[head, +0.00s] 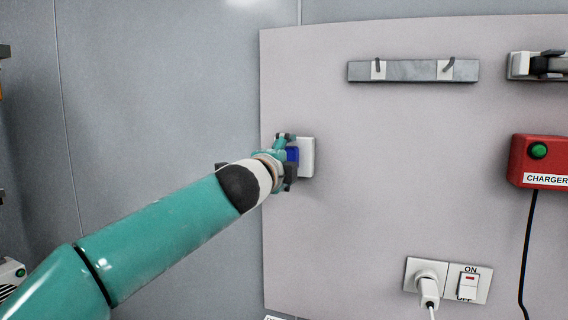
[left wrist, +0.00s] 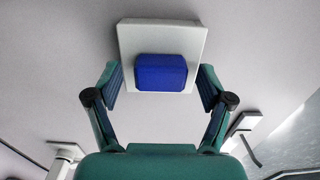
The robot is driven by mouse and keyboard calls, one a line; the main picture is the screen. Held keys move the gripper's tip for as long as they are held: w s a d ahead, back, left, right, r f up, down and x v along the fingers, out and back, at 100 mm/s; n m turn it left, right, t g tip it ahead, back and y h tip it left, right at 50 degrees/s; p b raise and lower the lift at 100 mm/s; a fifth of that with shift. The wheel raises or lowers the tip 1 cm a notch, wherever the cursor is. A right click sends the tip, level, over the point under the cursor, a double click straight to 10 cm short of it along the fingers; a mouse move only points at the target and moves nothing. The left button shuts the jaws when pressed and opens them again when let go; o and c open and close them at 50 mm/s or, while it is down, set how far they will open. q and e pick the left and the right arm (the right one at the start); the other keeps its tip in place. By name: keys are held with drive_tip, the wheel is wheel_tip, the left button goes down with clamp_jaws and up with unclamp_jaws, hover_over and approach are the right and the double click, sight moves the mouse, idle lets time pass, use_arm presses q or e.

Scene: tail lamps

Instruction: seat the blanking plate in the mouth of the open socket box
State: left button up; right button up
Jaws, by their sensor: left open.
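A white square plate-like piece (head: 308,157) is at the left part of the wall panel, and it also shows in the left wrist view (left wrist: 205,35). A blue block (left wrist: 161,72) stands out from its face; it is partly hidden in the head view (head: 292,155). I cannot tell whether the white piece is the blanking plate, the socket box or both together. My left gripper (head: 287,163) is open, with its fingers on either side of the blue block in the left wrist view (left wrist: 160,85) and gaps showing. My right gripper is out of view.
A grey rail (head: 413,71) with two hooks is at the upper panel. A red charger box (head: 541,160) with a cable is at right. A wall socket with a white plug (head: 428,287) and a switch (head: 468,284) are below. The panel's middle is clear.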

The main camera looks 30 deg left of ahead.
use_arm(q)
drive_tip(key=v, duration=1.2)
drive_tip(key=shift+f, duration=0.1)
